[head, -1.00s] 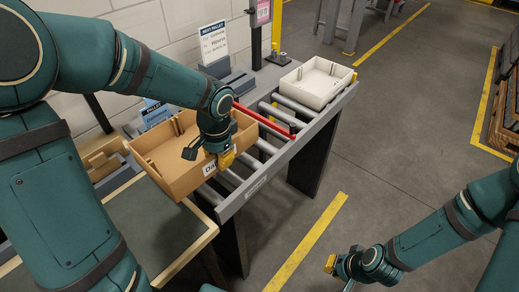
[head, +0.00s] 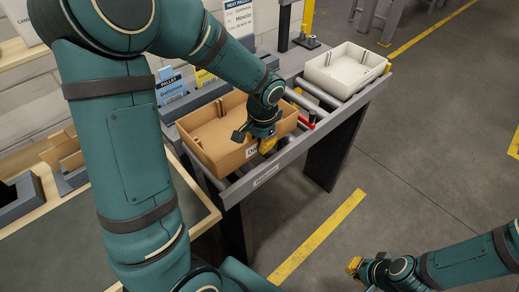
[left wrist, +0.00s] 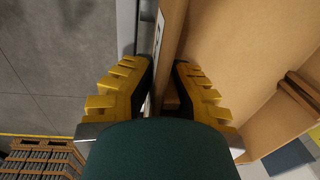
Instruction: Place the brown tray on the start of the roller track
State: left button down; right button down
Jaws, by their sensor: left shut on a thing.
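The brown tray (head: 205,154) is upright at the left end of the roller track (head: 315,96), in the head view. It sits on or just above the rollers; I cannot tell if it rests fully on them. My left gripper (head: 262,146) is shut on the tray's near right wall, beside its white label. In the left wrist view its yellow fingers (left wrist: 160,82) stand on either side of the tray wall (left wrist: 172,38). My right gripper (head: 356,267) is low over the floor, away from the track, too small to judge.
A white tray (head: 342,84) sits on the track's far right end. A red bar (head: 307,121) lies across the rollers between the trays. A bench (head: 62,235) is left of the track. Cards (head: 172,84) stand behind it.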

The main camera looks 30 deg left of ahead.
pick_arm(q)
notch_tip(320, 180, down, 3)
jog(key=shift+f+b, duration=0.1)
jog(key=shift+b, duration=0.25)
jog(key=c, duration=1.4)
grip_release()
jog(key=shift+o, duration=1.4)
